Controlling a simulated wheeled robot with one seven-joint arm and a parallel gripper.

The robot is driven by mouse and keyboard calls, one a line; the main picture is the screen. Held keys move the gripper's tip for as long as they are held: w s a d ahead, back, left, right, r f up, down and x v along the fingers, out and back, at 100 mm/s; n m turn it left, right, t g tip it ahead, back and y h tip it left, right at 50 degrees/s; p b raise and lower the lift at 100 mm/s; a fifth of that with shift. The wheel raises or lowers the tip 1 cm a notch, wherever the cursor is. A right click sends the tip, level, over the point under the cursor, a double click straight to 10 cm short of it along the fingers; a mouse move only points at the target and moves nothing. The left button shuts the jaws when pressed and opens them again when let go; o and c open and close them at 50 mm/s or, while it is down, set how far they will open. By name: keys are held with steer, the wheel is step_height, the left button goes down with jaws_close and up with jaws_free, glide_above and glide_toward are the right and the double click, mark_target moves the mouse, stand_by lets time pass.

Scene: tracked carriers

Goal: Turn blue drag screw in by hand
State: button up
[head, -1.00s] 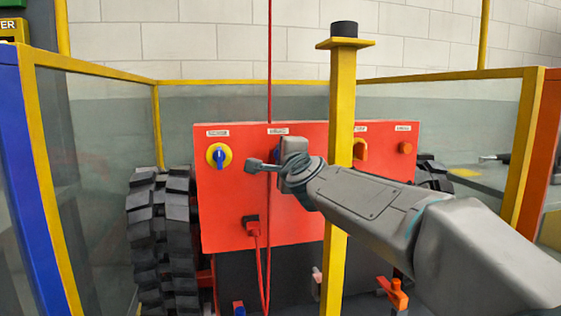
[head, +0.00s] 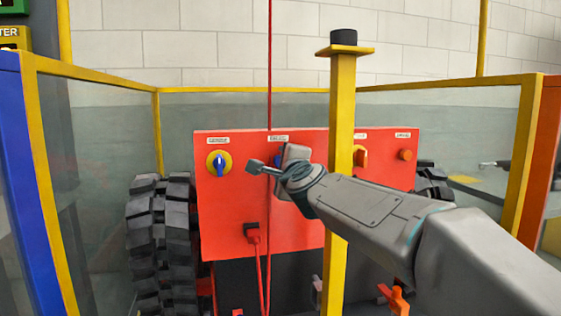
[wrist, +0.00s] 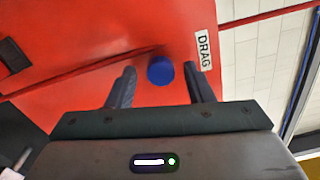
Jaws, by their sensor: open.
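The blue drag screw (wrist: 160,71) is a round blue knob on the red panel (wrist: 95,75), beside a white label reading DRAG (wrist: 204,48) in the wrist view. My gripper (wrist: 162,88) is open, with one dark finger on each side of the knob's near side. The knob lies ahead of and between the fingertips, nearer the right one. I cannot tell whether either finger touches it. In the head view my gripper (head: 281,160) is in front of the panel and hides most of the knob; only a bit of blue shows.
A yellow post (head: 342,110) stands close to my arm. A red cord (head: 269,70) hangs in front of the panel near my gripper. A blue switch on a yellow disc (head: 219,162) is at left, an orange knob (head: 405,155) at right. Yellow-framed clear walls surround the machine.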

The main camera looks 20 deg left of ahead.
steer(key=n+p, duration=1.1)
steer(key=n, duration=1.5)
steer(key=shift+n, duration=0.3)
